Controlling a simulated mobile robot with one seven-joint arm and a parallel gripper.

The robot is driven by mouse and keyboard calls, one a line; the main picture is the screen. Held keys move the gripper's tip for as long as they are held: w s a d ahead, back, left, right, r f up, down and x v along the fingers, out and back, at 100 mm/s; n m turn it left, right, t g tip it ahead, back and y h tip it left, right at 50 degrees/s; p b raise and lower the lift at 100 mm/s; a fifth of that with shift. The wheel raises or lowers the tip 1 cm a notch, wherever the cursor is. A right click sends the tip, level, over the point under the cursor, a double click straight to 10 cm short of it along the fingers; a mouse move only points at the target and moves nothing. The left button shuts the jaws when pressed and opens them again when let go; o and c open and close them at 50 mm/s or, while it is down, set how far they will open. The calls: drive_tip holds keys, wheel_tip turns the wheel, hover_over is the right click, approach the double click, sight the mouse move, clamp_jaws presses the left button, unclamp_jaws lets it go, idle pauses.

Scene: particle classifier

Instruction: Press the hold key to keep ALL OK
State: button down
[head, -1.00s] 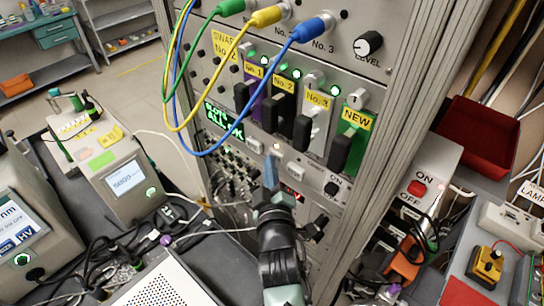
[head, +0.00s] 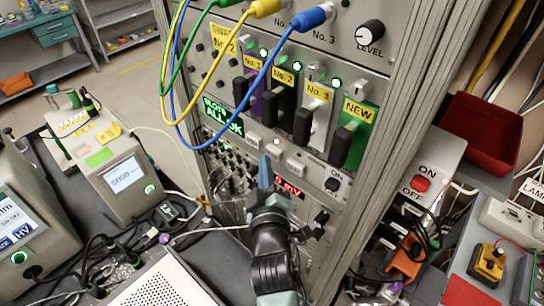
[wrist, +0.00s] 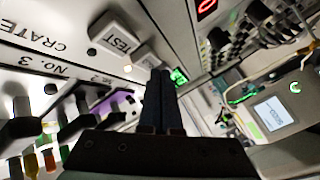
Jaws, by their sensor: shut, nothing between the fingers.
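The green display (head: 222,117) on the rack panel reads "ALL OK"; it also shows in the wrist view (wrist: 179,76). Two pale keys sit beside it: a left key (head: 254,139) and a right key (head: 296,166). In the wrist view the farther key is marked TEST (wrist: 115,40), and the key closer to the display (wrist: 147,61) has no readable label. My gripper (head: 265,160) is shut and empty, its blue-grey fingertips just below and right of the left key in the head view. In the wrist view the fingertips (wrist: 161,76) partly cover that key's surroundings; contact cannot be told.
Above the keys are black-handled slot modules, including a green one marked NEW (head: 355,120). Blue, yellow and green cables hang at the upper left. A red readout (head: 289,187) and an ON knob (head: 332,184) are close by. A red ON/OFF switch (head: 420,184) stands right.

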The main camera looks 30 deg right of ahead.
drive_tip(key=shift+s+a, duration=0.1)
drive_tip(key=shift+a, duration=0.15)
drive_tip(key=a+b, duration=0.1)
drive_tip(key=s+a+b, duration=0.1)
drive_tip(key=a, duration=0.1)
drive_tip(key=a+b, duration=0.1)
drive_tip(key=b, duration=0.1)
drive_tip(key=shift+s+a, duration=0.35)
idle(0.8)
